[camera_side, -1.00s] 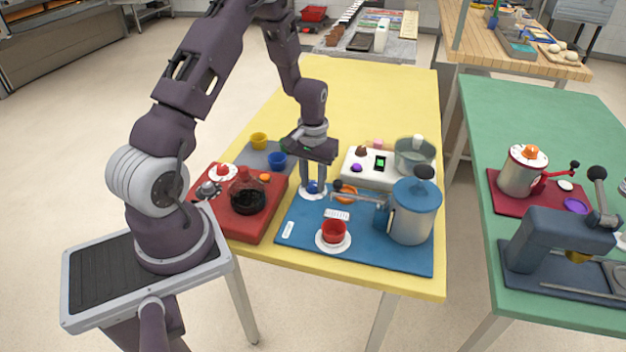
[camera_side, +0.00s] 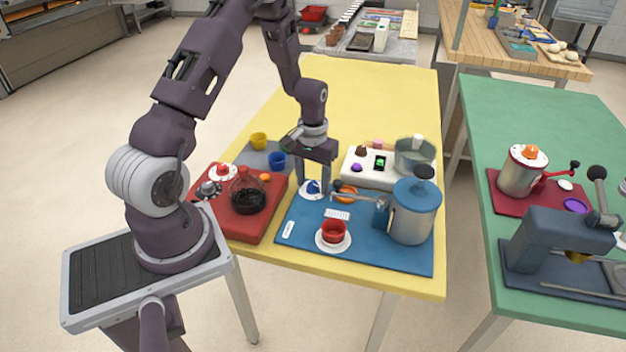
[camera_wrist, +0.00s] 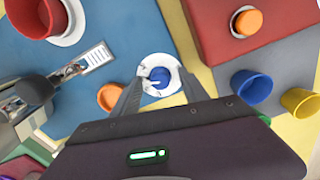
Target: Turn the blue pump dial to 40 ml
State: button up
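The blue pump dial (camera_side: 313,187) sits on a round white plate at the far left corner of the blue base (camera_side: 385,258). It also shows in the wrist view (camera_wrist: 159,78), with a white pointer mark toward the left of that picture. Scale numbers are too small to read. My gripper (camera_side: 313,184) points down over the dial, its fingers apart on either side. In the wrist view the fingers (camera_wrist: 160,84) stand clear of the knob. The blue-lidded steel pump (camera_side: 412,212) stands right of it, its spout reaching left.
A red cup (camera_side: 333,231) on a white saucer stands in front. An orange cup (camera_side: 347,188) is close right of the dial. A red unit with a dark glass pot (camera_side: 248,198) is left. Blue (camera_side: 277,160) and yellow cups (camera_side: 259,141) stand behind. The yellow table's back is clear.

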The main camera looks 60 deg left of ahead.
aim_at(313, 184)
notch_tip(313, 184, up, 7)
jog(key=shift+r, duration=0.1)
dwell(0.3)
jog(key=shift+d+r, duration=0.15)
jog(key=shift+r, duration=0.05)
jog(key=s+d+r+m+t, duration=0.25)
jog(key=d+r, duration=0.65)
jog(key=r, duration=0.5)
jog(key=s+d+r+m+t, duration=0.1)
jog(key=s+d+r, duration=0.3)
jog(key=s, duration=0.4)
jog(key=s+d+r+m+t, duration=0.2)
jog(key=s+d+r+m, duration=0.1)
jog(key=s+d, duration=0.3)
jog(key=shift+s+r, duration=0.35)
jog(key=shift+s, duration=0.9)
